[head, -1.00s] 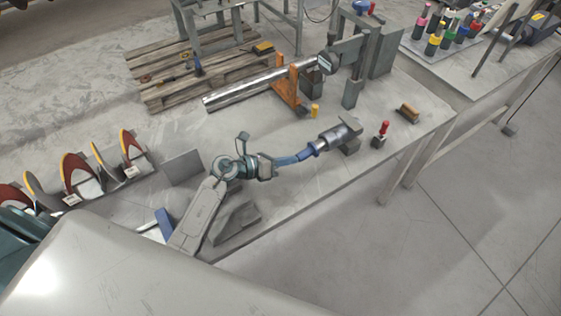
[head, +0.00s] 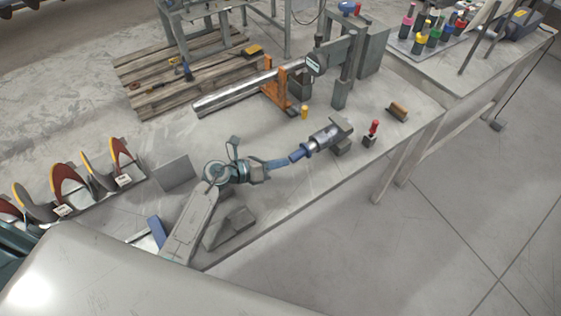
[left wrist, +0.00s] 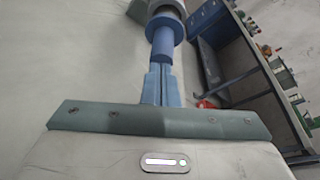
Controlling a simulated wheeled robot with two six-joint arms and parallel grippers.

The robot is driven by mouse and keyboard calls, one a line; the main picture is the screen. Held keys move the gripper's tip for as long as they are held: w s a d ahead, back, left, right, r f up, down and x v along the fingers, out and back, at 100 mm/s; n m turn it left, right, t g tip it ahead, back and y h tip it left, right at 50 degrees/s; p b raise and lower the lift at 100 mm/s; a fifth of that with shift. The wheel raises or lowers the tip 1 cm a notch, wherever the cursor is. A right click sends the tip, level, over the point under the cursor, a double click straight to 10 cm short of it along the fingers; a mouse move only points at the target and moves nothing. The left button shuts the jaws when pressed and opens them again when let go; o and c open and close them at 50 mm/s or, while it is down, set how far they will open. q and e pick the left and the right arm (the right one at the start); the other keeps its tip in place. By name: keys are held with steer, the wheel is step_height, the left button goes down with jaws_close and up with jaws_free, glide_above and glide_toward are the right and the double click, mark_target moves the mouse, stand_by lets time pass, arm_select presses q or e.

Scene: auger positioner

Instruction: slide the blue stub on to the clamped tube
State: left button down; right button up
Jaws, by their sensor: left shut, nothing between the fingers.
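The blue stub (head: 300,153) is at the left end of the short clamped grey tube (head: 323,138), in line with it; how far it is over the tube I cannot tell. The tube is held in a grey clamp (head: 343,146) on the bench. In the left wrist view, the stub (left wrist: 165,27) shows a wide blue collar and a narrower end facing me, with the grey tube just beyond. My left gripper (head: 287,161) is shut, its light blue fingers (left wrist: 161,66) together, tips at or very near the stub's narrow end. Whether they touch it is unclear. My right gripper is out of view.
A long silver tube (head: 235,93) rests in an orange bracket (head: 275,95) behind my arm. A yellow peg (head: 304,112), a red-handled piece (head: 373,130) and a brown block (head: 397,111) stand near the clamp. A grey wedge (head: 232,227) lies by my forearm.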

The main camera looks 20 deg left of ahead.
arm_select(q)
steer(key=shift+s+a+r, duration=0.1)
steer(key=shift+s+a, duration=0.6)
steer(key=shift+s, duration=0.25)
steer(key=s+d+r+b, duration=0.2)
steer(key=s, duration=0.5)
steer(key=s+d+r+b, duration=0.2)
steer(key=s+d, duration=0.1)
steer(key=s, duration=0.5)
steer(key=shift+r, duration=0.4)
steer(key=shift+w, duration=0.1)
